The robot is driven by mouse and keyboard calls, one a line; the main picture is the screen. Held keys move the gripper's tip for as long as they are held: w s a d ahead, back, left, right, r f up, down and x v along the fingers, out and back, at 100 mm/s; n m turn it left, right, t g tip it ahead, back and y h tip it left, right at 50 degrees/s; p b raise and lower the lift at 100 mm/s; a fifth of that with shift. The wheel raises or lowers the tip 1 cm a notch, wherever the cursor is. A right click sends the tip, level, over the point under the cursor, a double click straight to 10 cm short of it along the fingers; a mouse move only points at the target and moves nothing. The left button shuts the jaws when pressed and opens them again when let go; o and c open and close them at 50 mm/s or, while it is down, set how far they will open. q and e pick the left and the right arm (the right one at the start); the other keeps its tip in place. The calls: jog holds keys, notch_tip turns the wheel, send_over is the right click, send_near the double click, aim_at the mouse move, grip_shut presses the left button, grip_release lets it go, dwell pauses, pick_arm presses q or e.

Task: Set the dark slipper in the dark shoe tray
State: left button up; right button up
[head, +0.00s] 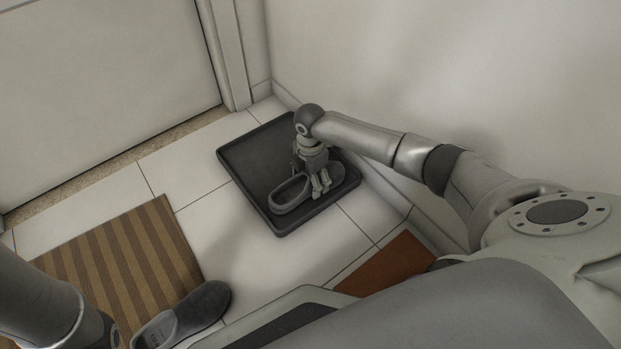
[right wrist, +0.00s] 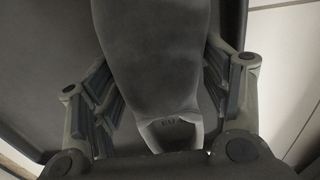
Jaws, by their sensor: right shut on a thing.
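A dark grey slipper (head: 292,194) is within the outline of the dark shoe tray (head: 240,172), towards its front right part. My right gripper (head: 319,184) reaches down over the slipper and is shut on it across the middle. In the right wrist view, the slipper (right wrist: 155,60) lies between the finger pads of the gripper, its open heel towards the bottom. The tray floor (right wrist: 45,60) shows behind it. Whether the sole touches the tray floor cannot be told. My left arm shows at the lower left of the head view, but its gripper is out of the picture.
A second dark slipper (head: 192,312) lies on the tiles beside the brown striped mat (head: 125,262). A wall runs close behind and right of the tray. A reddish-brown mat (head: 385,268) lies in front right. Bare tiles (head: 235,235) lie left of the tray.

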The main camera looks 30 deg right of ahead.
jog(key=o, duration=1.1)
